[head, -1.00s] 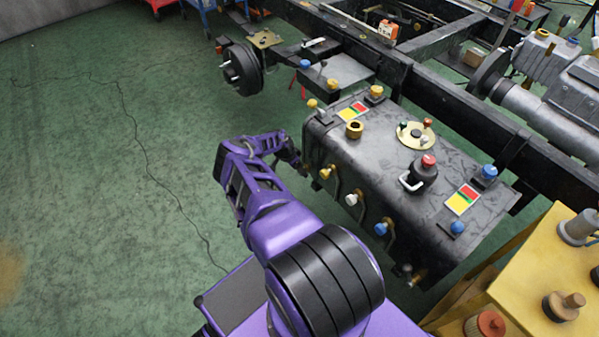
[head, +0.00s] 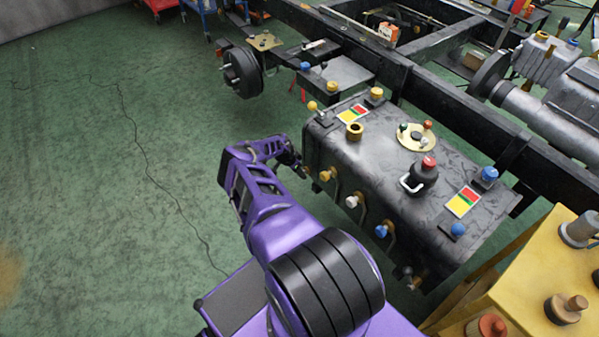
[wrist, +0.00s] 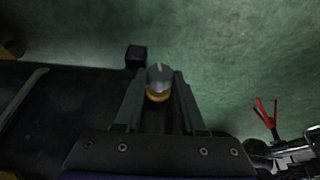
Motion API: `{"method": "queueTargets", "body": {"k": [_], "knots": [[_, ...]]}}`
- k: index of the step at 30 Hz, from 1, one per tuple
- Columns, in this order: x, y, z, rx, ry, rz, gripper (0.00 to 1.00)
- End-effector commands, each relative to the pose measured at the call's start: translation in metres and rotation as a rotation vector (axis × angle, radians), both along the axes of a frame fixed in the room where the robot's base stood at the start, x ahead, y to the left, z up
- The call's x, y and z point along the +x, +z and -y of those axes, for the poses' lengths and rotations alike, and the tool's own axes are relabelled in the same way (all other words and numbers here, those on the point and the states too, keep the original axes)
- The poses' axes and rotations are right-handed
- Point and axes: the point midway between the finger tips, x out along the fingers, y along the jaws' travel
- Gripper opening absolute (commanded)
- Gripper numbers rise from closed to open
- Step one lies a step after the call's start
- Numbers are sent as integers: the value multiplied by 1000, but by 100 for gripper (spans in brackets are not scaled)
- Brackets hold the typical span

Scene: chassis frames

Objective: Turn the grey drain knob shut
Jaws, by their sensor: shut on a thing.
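The grey drain knob (wrist: 159,74) shows in the wrist view, on a brass-coloured base. It has a pale line on its face. My gripper (wrist: 160,82) has one finger on each side of it and is shut on it. In the head view my gripper (head: 299,165) is at the left end of the black tank (head: 385,165), low on its side. The knob is too small and too covered by my gripper to make out there.
Yellow, white and blue knobs (head: 351,201) line the tank's near side, right of my gripper. A wheel hub (head: 242,72) and the truck frame (head: 450,100) lie behind. A yellow cabinet (head: 500,285) stands at the lower right. The green floor at left is clear except for a thin cable.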

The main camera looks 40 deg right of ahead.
Motion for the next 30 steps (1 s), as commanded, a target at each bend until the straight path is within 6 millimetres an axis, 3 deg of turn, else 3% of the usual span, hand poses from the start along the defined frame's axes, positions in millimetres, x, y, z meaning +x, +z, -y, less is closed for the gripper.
{"method": "queueTargets", "body": {"k": [10,30], "knots": [[-3,2,7,-12,-12,98,0],[-7,-1,1,-29,-2,256,0]]}}
